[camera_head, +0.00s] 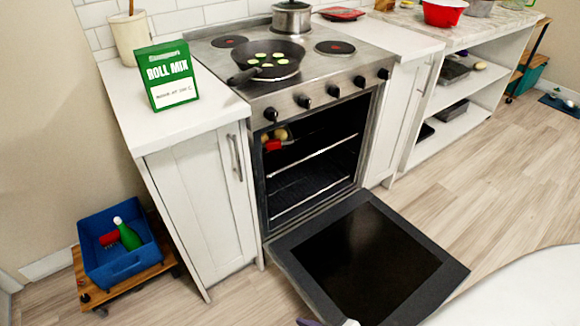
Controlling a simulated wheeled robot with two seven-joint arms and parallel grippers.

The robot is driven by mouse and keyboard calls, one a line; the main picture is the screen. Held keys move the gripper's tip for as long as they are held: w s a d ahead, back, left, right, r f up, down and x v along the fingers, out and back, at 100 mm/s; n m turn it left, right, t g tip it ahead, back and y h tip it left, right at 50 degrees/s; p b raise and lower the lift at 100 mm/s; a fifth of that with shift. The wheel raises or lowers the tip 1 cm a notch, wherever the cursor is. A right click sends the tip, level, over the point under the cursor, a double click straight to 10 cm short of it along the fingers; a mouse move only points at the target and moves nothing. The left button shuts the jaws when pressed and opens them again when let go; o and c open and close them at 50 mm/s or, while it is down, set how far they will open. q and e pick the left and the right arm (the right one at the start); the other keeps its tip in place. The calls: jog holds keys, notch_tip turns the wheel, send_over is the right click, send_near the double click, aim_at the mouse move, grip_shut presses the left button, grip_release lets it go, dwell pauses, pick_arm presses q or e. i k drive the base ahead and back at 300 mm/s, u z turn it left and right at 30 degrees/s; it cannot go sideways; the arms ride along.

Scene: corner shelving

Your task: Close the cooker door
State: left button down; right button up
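The cooker (255,97) is a steel unit between white cabinets, with a row of black knobs along its front. Its oven door (365,258) is hinged at the bottom and hangs wide open, lowered out over the floor with its dark glass facing up. The oven cavity (312,165) is exposed and shows wire racks, with a red item and some pale round food on the upper rack at the left.
A dark frying pan (268,62) with food slices and a steel pot (291,17) stand on the hob. A green roll mix box (167,75) is on the left counter. A blue crate (126,262) sits on a low wooden trolley at left. Wooden floor (480,195) right of the door is clear.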

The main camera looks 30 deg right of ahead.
aim_at(359, 259)
jog(key=k, duration=0.65)
jog(key=z, duration=2.85)
jog(key=i, duration=2.2)
jog(key=u, duration=3)
